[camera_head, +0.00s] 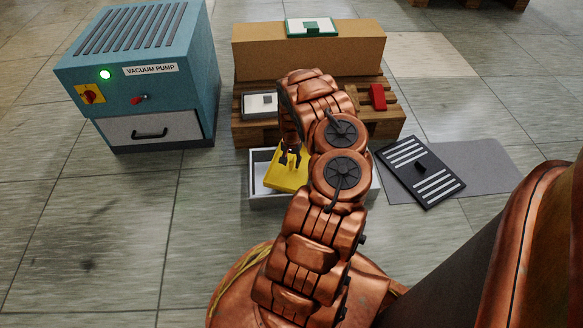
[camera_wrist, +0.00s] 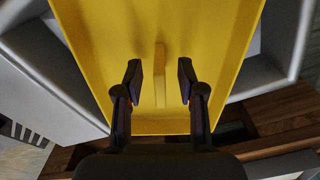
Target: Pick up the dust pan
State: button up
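A yellow, flat, tray-like object (camera_head: 284,178), apparently the dust pan, lies tilted in a white open box (camera_head: 262,201) on the floor. My arm hides its right part in the head view. In the wrist view the yellow object (camera_wrist: 215,45) fills the middle, with a narrow upright yellow ridge (camera_wrist: 160,72) on it. My gripper (camera_head: 290,154) is over the box, pointing down. In the wrist view my gripper (camera_wrist: 160,78) is open, its fingers on either side of the ridge with gaps between. Contact with the yellow surface cannot be told.
Behind the box, a wooden pallet (camera_head: 252,131) holds a cardboard box (camera_head: 240,60), a white item and a red item (camera_head: 377,97). A teal vacuum pump (camera_head: 180,95) stands left. A black slatted panel (camera_head: 412,182) lies right on a grey mat (camera_head: 482,165). Floor at left is clear.

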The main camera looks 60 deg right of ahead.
grip_shut()
dwell(0.5)
